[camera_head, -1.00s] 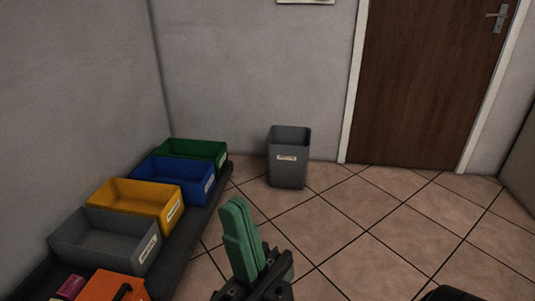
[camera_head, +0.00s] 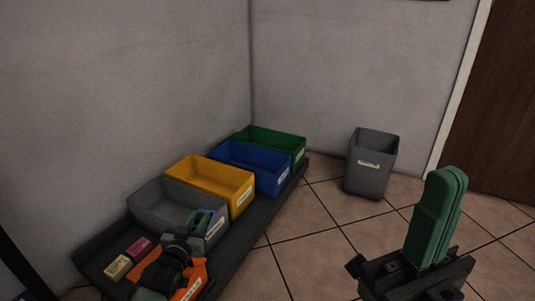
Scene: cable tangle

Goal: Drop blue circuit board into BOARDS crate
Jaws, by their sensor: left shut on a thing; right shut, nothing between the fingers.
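My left gripper (camera_head: 203,222) is low at the left, its wrist over the orange crate and its fingertips at the front side of the grey crate (camera_head: 150,209). It is shut on a small bluish piece, mostly hidden by the fingers, which looks like the blue circuit board (camera_head: 217,219). I cannot tell whether the piece is inside the crate's rim. My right gripper (camera_head: 446,180), with green fingers, is shut and empty, pointing up at the right. The crate labels are too small to read, so I cannot tell which is BOARDS.
Yellow (camera_head: 240,197), blue (camera_head: 283,171), green (camera_head: 297,150) and orange (camera_head: 190,290) crates share a dark low bench (camera_head: 262,220) along the wall. Pink (camera_head: 138,246) and pale yellow (camera_head: 118,268) blocks lie on it. A grey bin (camera_head: 370,180) stands on the tiled floor.

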